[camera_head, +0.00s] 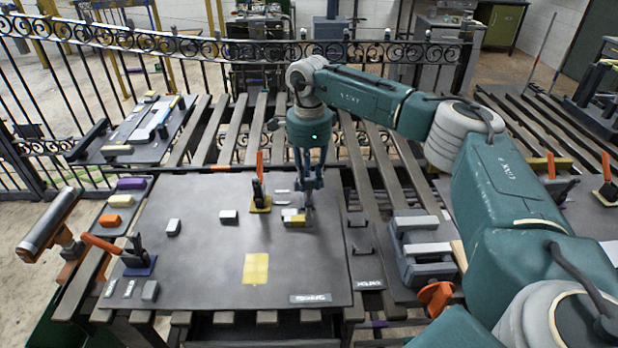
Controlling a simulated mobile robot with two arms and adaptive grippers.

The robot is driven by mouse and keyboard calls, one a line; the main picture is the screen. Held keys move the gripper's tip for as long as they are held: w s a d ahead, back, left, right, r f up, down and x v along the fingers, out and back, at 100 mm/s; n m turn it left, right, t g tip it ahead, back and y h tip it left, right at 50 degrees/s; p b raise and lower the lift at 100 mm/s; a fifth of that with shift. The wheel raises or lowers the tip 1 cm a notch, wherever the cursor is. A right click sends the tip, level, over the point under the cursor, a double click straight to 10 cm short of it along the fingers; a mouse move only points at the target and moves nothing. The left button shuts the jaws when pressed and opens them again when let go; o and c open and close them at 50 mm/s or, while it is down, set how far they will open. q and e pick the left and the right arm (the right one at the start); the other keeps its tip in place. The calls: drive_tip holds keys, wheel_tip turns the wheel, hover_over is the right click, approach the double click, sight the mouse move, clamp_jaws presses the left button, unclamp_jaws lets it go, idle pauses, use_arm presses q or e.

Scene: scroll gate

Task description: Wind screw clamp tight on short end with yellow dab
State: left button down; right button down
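My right gripper (307,203) points straight down over the right part of a dark flat plate (195,265). Its fingertips are close beside a small block (293,217) that looks part whitish, part yellow. I cannot tell whether they touch it or how far apart they are. A clamp with an orange handle on a yellow base (260,203) stands just left of the gripper. Another orange-handled clamp on a blue base (138,265) stands at the plate's left. I cannot tell for sure which piece is the screw clamp or the short end. My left gripper is out of view.
A yellow square (256,269) lies on the plate's front. Small grey blocks (228,217) sit nearby. A grey vise-like block (421,248) and an orange knob (436,297) are right. A tray with tools (145,130) is back left. A scrollwork railing (190,46) runs behind.

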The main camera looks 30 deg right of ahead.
drive_tip(key=shift+m, duration=0.5)
drive_tip(key=m, duration=0.5)
drive_tip(key=shift+w+a+m, duration=0.1)
drive_tip(key=shift+a+m, duration=0.05)
drive_tip(key=shift+m, duration=0.15)
drive_tip(key=m, duration=0.3)
drive_tip(key=shift+w+m, duration=0.1)
drive_tip(key=shift+m, duration=0.2)
drive_tip(key=m, duration=0.3)
drive_tip(key=shift+w+r+m, duration=0.1)
drive_tip(key=shift+m, duration=0.2)
drive_tip(key=m, duration=0.5)
drive_tip(key=shift+w+p, duration=0.15)
drive_tip(key=shift+p, duration=0.25)
drive_tip(key=m, duration=0.6)
drive_tip(key=shift+w, duration=0.15)
drive_tip(key=c, duration=1.5)
unclamp_jaws()
